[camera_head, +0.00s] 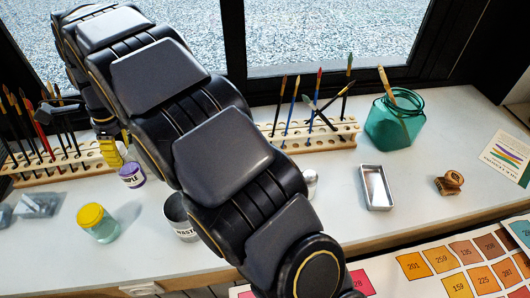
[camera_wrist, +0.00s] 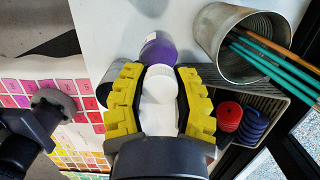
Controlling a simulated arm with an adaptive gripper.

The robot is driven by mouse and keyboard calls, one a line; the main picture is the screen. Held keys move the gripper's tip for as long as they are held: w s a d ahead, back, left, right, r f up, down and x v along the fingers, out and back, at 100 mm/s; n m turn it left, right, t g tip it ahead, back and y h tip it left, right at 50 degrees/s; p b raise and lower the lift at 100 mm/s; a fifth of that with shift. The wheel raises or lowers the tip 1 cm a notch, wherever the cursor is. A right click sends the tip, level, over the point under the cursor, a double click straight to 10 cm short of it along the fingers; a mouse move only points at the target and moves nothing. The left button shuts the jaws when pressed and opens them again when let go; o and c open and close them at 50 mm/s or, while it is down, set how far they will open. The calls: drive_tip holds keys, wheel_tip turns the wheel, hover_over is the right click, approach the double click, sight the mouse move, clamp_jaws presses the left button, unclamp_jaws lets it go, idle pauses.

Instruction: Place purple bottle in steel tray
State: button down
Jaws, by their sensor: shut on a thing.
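The purple bottle (camera_head: 132,176) shows in the head view at the left, with a pale label, just below my yellow fingertips. In the wrist view its purple part (camera_wrist: 158,49) sticks out past the fingertips. A white part lies between the jaws. My gripper (camera_wrist: 159,75) is shut on the bottle; its yellow fingers also show in the head view (camera_head: 111,153), partly hidden by my arm. I cannot tell if the bottle touches the table. The steel tray (camera_head: 365,189) is a shallow, empty-looking rectangle right of my arm, well away from the gripper.
A jar with a yellow lid (camera_head: 97,222) stands front left. A metal can (camera_head: 181,218) is partly behind my arm. A brush rack (camera_head: 325,137), a teal jar (camera_head: 394,122) and a wooden stamp (camera_head: 449,183) surround the tray. The wrist view shows a pencil can (camera_wrist: 240,62) close by.

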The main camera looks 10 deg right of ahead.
drive_tip(key=d+r+m+t, duration=0.15)
drive_tip(key=d+m, duration=0.25)
drive_tip(key=d, duration=1)
drive_tip(key=d+r+m+g, duration=0.15)
drive_tip(key=d+m, duration=0.25)
drive_tip(key=d, duration=1)
drive_tip(key=s+d+m+t+h, duration=0.15)
drive_tip(key=s+d+m, duration=0.75)
drive_tip(key=s+d, duration=0.95)
drive_tip(key=w+d+f, duration=0.9)
drive_tip(key=w+f, duration=0.3)
drive_tip(key=shift+w+d+f, duration=0.2)
drive_tip(key=shift+w+d, duration=0.05)
drive_tip(key=shift+d, duration=0.05)
